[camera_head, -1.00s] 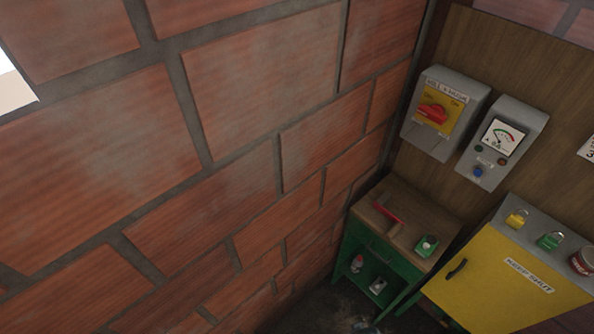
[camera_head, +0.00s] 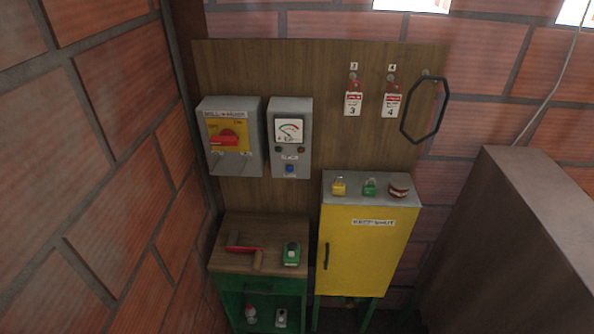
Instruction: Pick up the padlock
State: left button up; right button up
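Neither of my grippers is in view, and nothing is seen touching the padlocks.
A green-framed wooden bench (camera_head: 226,264) holds a red-handled tool (camera_head: 243,249) and a green device (camera_head: 291,254). Switch box (camera_head: 230,138), meter box (camera_head: 290,135) and tags (camera_head: 353,104) hang behind. A large brown box (camera_head: 510,230) stands right.

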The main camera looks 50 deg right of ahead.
aim_at(338, 188)
jog(key=z, duration=1.9)
